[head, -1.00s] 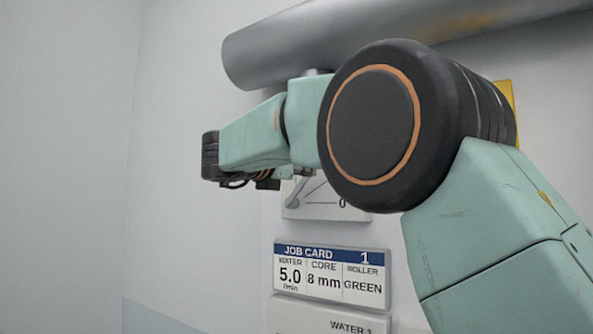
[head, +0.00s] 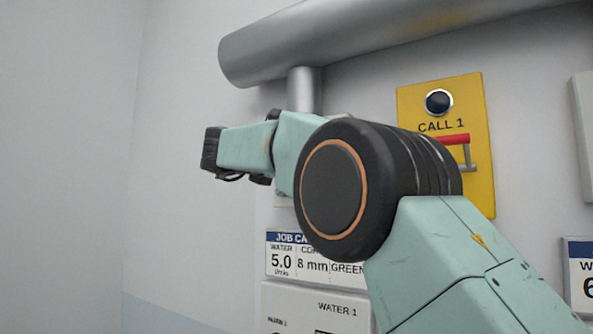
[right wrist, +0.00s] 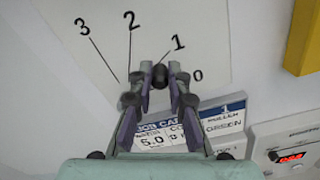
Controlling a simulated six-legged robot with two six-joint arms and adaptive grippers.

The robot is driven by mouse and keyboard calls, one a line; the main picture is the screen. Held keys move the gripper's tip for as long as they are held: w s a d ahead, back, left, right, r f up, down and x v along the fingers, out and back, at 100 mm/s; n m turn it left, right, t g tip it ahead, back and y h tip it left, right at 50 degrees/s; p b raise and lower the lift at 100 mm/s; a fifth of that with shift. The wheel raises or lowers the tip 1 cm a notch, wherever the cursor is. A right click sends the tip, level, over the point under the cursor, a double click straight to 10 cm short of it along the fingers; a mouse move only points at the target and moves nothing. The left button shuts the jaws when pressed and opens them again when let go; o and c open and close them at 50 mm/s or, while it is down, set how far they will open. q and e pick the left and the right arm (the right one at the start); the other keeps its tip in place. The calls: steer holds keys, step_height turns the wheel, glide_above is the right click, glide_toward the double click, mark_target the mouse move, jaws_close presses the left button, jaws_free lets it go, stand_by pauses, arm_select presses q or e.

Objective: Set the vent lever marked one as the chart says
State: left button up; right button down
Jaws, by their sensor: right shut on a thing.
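In the right wrist view my right gripper (right wrist: 160,82) is shut on the dark round end of the vent lever (right wrist: 160,72). Its fingers hide most of the lever. The white scale plate (right wrist: 205,50) behind it bears the marks 0, 1, 2 and 3, and the held end is just below the 1. In the head view my right arm covers the lever and nearly all of the plate, and the fingers are hidden. My left gripper is in neither view. I see no chart.
A job card (head: 281,262) reading water 5.0, core 8 mm, roller green hangs below the plate. The Water 1 panel (head: 300,297) is under it. A yellow Call 1 board (head: 481,130) is at the right, a grey pipe (head: 300,45) above. The left wall is bare.

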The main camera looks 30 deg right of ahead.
steer(key=shift+d+f+b, duration=0.15)
steer(key=shift+f+b, duration=0.1)
steer(key=shift+b, duration=0.1)
steer(key=shift+m, duration=0.3)
steer(key=c, duration=1.7)
jaws_free()
steer(key=o, duration=0.4)
steer(key=shift+w+d+f, duration=0.15)
steer(key=shift+w+d, duration=0.1)
steer(key=shift+w, duration=0.05)
steer(key=shift+d, duration=0.15)
steer(key=shift+s+a, duration=0.15)
steer(key=shift+a, duration=0.15)
steer(key=v, duration=1.1)
steer(key=shift+s+a, duration=0.1)
steer(key=shift+a, duration=0.15)
